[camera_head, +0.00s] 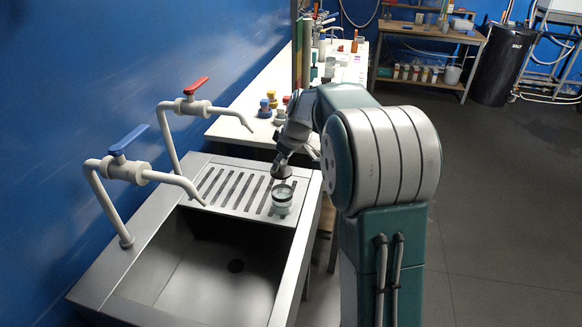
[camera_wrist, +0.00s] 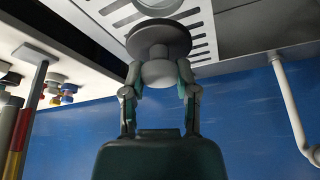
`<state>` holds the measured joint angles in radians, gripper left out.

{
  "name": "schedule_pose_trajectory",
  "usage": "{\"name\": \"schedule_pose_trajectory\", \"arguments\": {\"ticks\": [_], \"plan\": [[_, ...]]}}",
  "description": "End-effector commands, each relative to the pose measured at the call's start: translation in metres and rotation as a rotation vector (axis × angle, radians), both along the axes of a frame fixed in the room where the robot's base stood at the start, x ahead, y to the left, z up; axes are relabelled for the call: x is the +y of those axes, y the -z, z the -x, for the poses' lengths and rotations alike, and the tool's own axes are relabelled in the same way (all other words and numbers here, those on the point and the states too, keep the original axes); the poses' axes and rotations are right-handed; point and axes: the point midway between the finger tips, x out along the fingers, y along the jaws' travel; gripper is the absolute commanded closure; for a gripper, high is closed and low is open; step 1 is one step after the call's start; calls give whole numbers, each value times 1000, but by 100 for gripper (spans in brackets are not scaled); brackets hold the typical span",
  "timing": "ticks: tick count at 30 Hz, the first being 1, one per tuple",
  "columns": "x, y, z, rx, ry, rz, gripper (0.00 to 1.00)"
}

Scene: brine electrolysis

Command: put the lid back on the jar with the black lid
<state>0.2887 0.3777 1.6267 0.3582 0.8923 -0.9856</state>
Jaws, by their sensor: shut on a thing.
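The jar (camera_head: 282,207), a small pale glass-like vessel with a darker rim, stands upright on the slotted drainboard of the sink. The lid (camera_head: 281,172) is a dark disc and shows in my gripper just above the jar's mouth. In the wrist view, my gripper (camera_wrist: 160,82) is shut on the grey knob of the lid (camera_wrist: 150,36). The wrist picture appears upside down, with the pale jar (camera_wrist: 157,6) beyond the lid at the top edge. In the head view the lid looks apart from the jar; the exact alignment is hard to tell.
The sink basin (camera_head: 205,280) lies open in front of the drainboard (camera_head: 215,186). Taps with a red handle (camera_head: 196,86) and a blue handle (camera_head: 128,140) reach over from the left. A white bench (camera_head: 262,88) behind holds several small capped jars (camera_head: 265,108).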

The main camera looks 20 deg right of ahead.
Motion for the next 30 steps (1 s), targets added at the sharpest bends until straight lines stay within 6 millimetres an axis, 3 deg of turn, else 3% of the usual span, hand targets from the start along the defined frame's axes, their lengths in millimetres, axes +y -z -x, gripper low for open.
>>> {"name": "schedule_pose_trajectory", "arguments": {"ticks": [19, 30], "plan": [[-1, 52, 0, 0, 0, 0, 94], [-1, 61, 1, 0, 0, 1, 94]]}}
